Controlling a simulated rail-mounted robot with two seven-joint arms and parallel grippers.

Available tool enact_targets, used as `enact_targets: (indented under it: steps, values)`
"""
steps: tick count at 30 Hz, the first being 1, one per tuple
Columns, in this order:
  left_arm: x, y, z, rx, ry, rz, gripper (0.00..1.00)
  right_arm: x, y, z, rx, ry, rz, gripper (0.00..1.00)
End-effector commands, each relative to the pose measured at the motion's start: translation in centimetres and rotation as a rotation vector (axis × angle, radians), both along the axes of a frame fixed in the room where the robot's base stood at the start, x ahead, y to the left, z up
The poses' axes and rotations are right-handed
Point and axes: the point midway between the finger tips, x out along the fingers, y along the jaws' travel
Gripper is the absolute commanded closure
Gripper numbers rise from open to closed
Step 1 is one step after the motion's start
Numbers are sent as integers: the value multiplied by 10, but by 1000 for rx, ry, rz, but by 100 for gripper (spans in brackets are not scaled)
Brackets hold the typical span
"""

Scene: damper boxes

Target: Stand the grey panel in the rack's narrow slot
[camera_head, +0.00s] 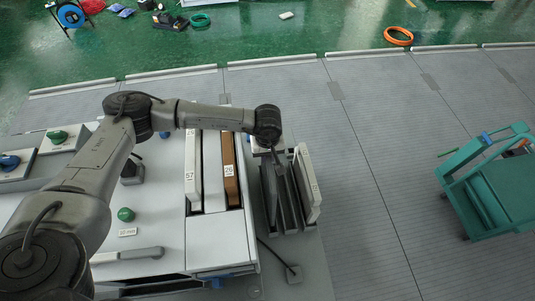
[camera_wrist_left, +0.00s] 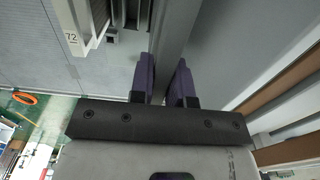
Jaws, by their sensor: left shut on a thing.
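My left gripper (camera_head: 275,156) is above the rack (camera_head: 289,214) in the head view, with its fingers mostly hidden under the wrist. In the left wrist view its purple fingers (camera_wrist_left: 165,78) are shut on the grey panel (camera_wrist_left: 176,28), which shows edge-on between them. In the head view the panel (camera_head: 269,184) looks like a dark upright plate at the left side of the rack. I cannot tell whether its lower edge is inside the narrow slot. A pale panel (camera_head: 307,182) stands in the rack's right side; its label reads 72 in the left wrist view (camera_wrist_left: 72,38). My right gripper is out of view.
A white cabinet (camera_head: 214,243) left of the rack holds a white panel marked 57 (camera_head: 193,172) and a brown one marked 76 (camera_head: 231,180). A green cart (camera_head: 495,185) stands far right. The grey floor between rack and cart is clear.

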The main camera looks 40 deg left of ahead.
Motion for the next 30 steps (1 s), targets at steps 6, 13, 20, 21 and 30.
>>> enact_targets:
  steps: [6,13,20,21,30]
  values:
    - [1,0,-7,-1,-2,0,100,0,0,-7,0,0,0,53]
    - [1,0,-13,-1,-2,0,100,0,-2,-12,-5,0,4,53]
    - [1,0,-19,-1,-2,0,100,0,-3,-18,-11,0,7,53]
    - [1,0,-20,-1,-2,0,100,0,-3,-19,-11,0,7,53]
    - [1,0,-22,-1,-2,0,100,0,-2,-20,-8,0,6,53]
